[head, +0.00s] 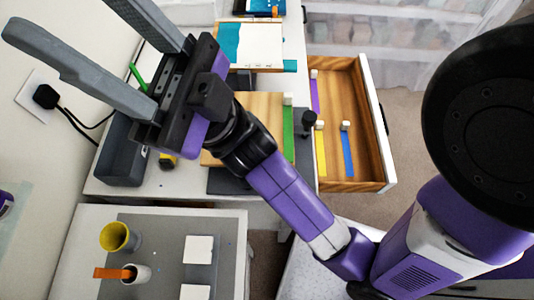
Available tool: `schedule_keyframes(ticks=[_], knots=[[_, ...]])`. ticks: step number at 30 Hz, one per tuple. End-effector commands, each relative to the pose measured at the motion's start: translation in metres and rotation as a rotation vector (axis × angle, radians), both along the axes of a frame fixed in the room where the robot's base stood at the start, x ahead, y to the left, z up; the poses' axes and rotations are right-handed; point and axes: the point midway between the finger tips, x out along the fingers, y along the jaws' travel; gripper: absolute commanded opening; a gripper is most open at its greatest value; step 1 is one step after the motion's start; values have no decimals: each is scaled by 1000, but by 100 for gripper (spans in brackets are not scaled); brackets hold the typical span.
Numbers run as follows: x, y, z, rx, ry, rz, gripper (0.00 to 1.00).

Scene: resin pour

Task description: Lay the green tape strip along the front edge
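The green tape strip (288,130) lies along the right edge of a light wooden board (262,103), with a small white block at its far end. My arm hides part of the board. My gripper (58,15) is raised at the upper left, well away from the strip. Its long grey fingers are spread wide apart with nothing between them. The upper finger's tip is cut off by the frame edge.
An open wooden drawer (336,178) holds a purple strip (314,92), a yellow strip (320,155) and a blue strip (348,155). A board with teal patches (262,45) lies farther back. A grey bin (120,160), yellow cup (118,237) and white cup (140,273) stand left.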

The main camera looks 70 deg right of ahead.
Motion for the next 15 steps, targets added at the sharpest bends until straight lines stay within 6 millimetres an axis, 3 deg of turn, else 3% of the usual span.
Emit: schedule_keyframes(ticks=[8, 11, 15], knots=[[7, -28, -100, 321, 451, -88, 42], [-1, -31, -148, 367, 644, -121, 42], [-25, -33, -220, 373, 931, -165, 42]])
